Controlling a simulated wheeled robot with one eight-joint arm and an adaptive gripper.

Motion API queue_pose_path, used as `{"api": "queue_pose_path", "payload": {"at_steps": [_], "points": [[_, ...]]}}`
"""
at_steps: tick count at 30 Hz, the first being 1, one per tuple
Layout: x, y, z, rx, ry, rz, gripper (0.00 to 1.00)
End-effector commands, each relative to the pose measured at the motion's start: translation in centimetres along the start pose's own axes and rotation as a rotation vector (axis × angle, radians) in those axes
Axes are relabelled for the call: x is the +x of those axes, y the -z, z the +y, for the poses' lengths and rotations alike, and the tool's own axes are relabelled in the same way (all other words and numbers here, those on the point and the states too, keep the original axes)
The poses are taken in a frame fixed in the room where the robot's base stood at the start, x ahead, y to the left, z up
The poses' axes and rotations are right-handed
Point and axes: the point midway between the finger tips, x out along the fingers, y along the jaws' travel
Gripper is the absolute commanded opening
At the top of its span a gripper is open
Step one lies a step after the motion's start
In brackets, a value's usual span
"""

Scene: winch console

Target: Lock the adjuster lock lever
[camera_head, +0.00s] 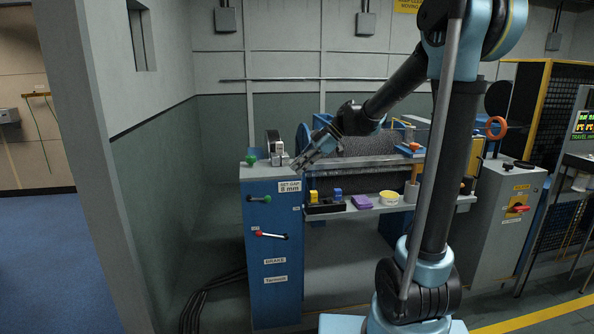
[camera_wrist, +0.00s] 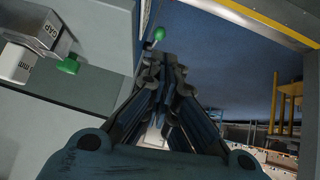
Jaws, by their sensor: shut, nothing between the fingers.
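A blue cabinet (camera_head: 272,290) stands at the left of the console. On its front is a short lever with a green knob (camera_head: 267,199), lying near level. On its top a second green knob (camera_head: 250,160) sits beside a grey gauge-like device (camera_head: 275,147). I cannot tell by label which is the adjuster lock lever. My gripper (camera_head: 298,166) is shut and empty, just right of the device. In the wrist view the fingers (camera_wrist: 165,62) point toward a green knob (camera_wrist: 158,34) beyond them, apart from it; the top green knob (camera_wrist: 68,65) is at left.
A red-knobbed lever (camera_head: 260,234) is lower on the cabinet front. A shelf (camera_head: 403,208) to the right holds a purple block (camera_head: 362,202) and a yellow tub (camera_head: 389,198). A grey cabinet with a red switch (camera_head: 517,209) stands further right.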

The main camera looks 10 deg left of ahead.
Motion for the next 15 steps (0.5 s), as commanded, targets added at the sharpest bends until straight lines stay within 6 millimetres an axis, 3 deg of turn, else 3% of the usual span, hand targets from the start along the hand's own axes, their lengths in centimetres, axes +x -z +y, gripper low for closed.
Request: {"api": "queue_pose_path", "payload": {"at_steps": [8, 11, 15], "points": [[-0.2, -0.2, -0.5, 0.02, -0.003, -0.009, 0.0], [-0.7, -0.9, -1.7, 0.082, -0.014, -0.038, 0.0], [-2.0, -2.7, -4.8, 0.242, -0.044, -0.109, 0.0]]}}
